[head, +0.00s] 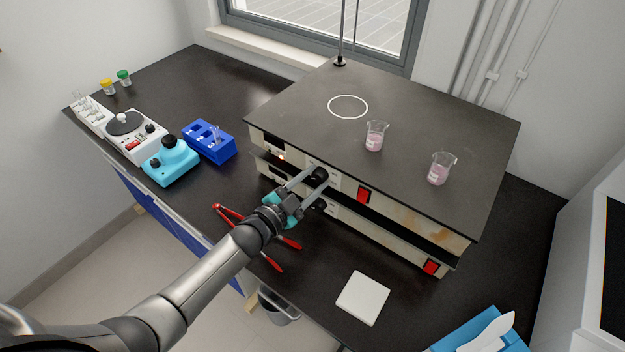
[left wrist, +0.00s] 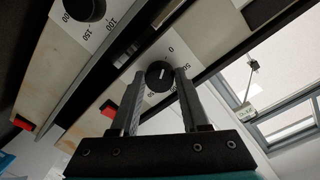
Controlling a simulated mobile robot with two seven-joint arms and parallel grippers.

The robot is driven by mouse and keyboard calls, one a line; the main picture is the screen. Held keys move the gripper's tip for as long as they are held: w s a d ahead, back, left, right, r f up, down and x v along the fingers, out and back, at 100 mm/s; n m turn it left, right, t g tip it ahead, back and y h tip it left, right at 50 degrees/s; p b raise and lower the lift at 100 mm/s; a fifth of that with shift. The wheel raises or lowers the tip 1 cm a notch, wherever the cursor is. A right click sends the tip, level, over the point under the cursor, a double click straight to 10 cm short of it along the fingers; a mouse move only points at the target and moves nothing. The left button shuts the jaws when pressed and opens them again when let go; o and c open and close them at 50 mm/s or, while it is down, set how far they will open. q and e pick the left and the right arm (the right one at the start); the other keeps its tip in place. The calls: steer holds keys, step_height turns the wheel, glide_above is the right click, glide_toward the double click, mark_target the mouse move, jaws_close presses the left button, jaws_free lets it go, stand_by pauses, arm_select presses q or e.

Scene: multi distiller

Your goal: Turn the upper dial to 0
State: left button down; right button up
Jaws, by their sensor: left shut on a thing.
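The distiller (head: 420,180) is a wide two-tier unit with a dark flat top. The upper dial (head: 319,174) is a black knob on its front, and the lower dial (head: 318,203) sits below it. My left gripper (head: 311,181) reaches the front panel and is shut on the upper dial, one finger on each side. In the left wrist view the upper dial (left wrist: 158,75) shows a white pointer line on a white scale with a 0 and a 50 legible. Part of the scale is hidden by the fingers. The other dial (left wrist: 85,8) is at the top left there. My right gripper is not in view.
Two beakers with pink liquid (head: 376,136) (head: 440,168) stand on the distiller top. Red switches (head: 364,194) (head: 431,267) are on its front. Red-handled tongs (head: 228,211) lie under my arm. A white pad (head: 362,297) lies in front. A blue rack (head: 209,142) stands left.

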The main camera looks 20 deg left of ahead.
arm_select(q)
steer(key=shift+c, duration=1.9)
jaws_free()
steer(key=p+v, duration=0.1)
steer(key=v, duration=1.4)
steer(key=shift+r, duration=0.15)
